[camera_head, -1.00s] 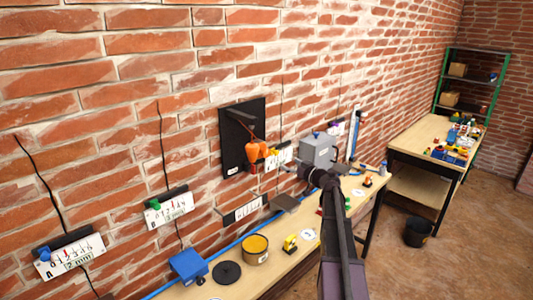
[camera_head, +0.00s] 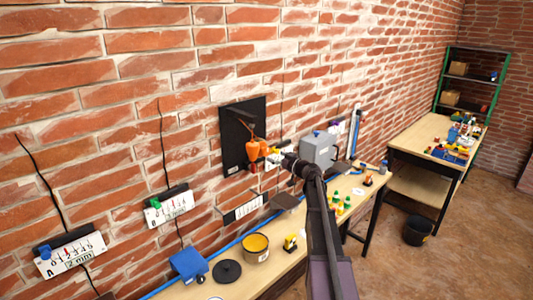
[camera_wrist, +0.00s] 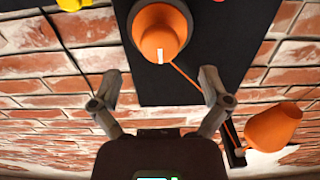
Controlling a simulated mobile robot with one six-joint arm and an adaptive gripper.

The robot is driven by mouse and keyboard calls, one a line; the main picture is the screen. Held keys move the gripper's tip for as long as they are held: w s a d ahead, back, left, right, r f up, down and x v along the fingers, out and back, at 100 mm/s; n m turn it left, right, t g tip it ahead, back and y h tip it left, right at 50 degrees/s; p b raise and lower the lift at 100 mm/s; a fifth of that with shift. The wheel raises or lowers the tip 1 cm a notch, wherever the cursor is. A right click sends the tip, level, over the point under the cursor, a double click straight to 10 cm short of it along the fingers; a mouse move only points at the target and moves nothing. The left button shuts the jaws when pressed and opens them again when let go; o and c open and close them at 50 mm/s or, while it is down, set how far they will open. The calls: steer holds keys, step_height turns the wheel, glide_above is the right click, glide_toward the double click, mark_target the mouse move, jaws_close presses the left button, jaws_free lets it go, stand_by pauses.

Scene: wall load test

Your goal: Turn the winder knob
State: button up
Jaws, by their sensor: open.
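The orange winder knob (camera_wrist: 152,28) has a white mark on its edge and sits on a black panel (camera_wrist: 180,85) at the top of the wrist view. A thin orange line runs from beside it. A second orange, rounded body (camera_wrist: 272,127) is at the right of that view. The black wall panel (camera_head: 236,128) also shows in the head view, with two orange shapes at its lower right. My gripper (camera_wrist: 160,86) is open and empty. Its fingertips lie below the knob in the picture, on either side, with no visible contact. In the head view my gripper (camera_head: 275,159) is close to the orange shapes.
Scale plates (camera_head: 70,254) are along the brick wall. A grey box (camera_head: 318,147) stands right of my gripper. The bench below holds a blue box (camera_head: 188,263), a yellow-filled tin (camera_head: 256,246) and small items. A black bucket (camera_head: 418,232) is on the floor.

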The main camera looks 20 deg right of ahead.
mark_target(268, 152)
steer(key=shift+x, duration=2.95)
steer(key=c, duration=1.2)
